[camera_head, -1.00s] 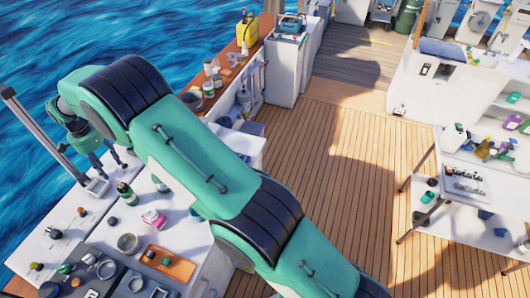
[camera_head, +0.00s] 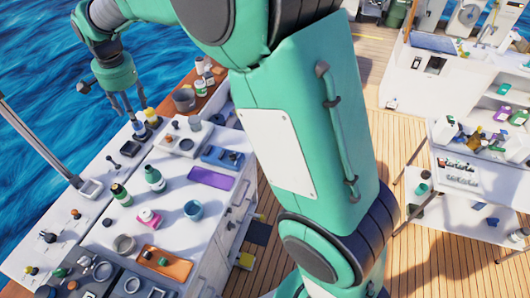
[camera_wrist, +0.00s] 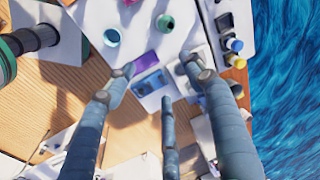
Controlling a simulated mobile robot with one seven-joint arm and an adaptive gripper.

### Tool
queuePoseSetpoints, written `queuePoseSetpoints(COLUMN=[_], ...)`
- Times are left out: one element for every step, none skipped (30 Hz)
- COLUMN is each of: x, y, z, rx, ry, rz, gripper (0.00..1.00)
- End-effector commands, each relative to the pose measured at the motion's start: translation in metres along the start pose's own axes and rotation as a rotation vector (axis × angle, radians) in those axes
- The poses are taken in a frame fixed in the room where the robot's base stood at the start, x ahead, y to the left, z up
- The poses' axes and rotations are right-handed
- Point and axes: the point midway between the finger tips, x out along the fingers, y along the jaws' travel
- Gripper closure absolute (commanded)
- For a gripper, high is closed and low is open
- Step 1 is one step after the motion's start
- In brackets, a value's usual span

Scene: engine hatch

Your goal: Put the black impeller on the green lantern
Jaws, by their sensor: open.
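My gripper (camera_head: 130,106) is open and empty, fingers pointing down, above the far left part of the white bench (camera_head: 98,240). In the wrist view its three spread fingers (camera_wrist: 157,78) have nothing between them. Two dark green bottle-like items, one taller (camera_head: 155,178) and one nearer (camera_head: 121,194), stand upright mid-bench. One may be the green lantern, but I cannot tell which. Small black parts lie along the left of the bench, one at the back (camera_head: 128,148) and one nearer (camera_head: 48,236). I cannot tell which is the black impeller.
A purple tray (camera_head: 211,178), blue tray (camera_head: 222,157), teal cup (camera_head: 193,210), pink item (camera_head: 148,218) and orange tray (camera_head: 164,264) crowd the bench. Yellow-topped items (camera_head: 152,117) are close to my fingers. Water lies left; wooden deck (camera_head: 405,140) lies right.

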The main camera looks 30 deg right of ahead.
Motion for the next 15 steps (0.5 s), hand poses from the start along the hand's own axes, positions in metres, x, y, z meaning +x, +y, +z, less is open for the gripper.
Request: queuePoseSetpoints(x=[-0.015,-0.022,-0.031,-0.038,-0.044,-0.053,-0.060,-0.065,-0.073,-0.079,-0.084,-0.091,-0.097,-0.101,-0.108], y=[0.015,0.023,0.034,0.042,0.050,0.061,0.069,0.077,0.088,0.097,0.105,0.116,0.124,0.132,0.143], z=[-0.001,0.000,0.000,0.001,0.002,0.003,0.004,0.006,0.007,0.009,0.010,0.013,0.015,0.017,0.020], rx=[-0.011,-0.020,-0.032,-0.042,-0.050,-0.063,-0.071,-0.081,-0.093,-0.102,-0.110,-0.123,-0.133,-0.141,-0.154], ry=[0.009,0.013,0.020,0.024,0.029,0.035,0.040,0.045,0.052,0.057,0.063,0.069,0.076,0.081,0.088], rz=[-0.008,-0.011,-0.016,-0.019,-0.022,-0.026,-0.029,-0.032,-0.036,-0.038,-0.041,-0.044,-0.047,-0.049,-0.052], gripper=[0.46,0.46,0.46,0.46,0.46,0.46,0.46,0.46,0.46,0.46,0.46,0.46,0.46,0.46,0.46])
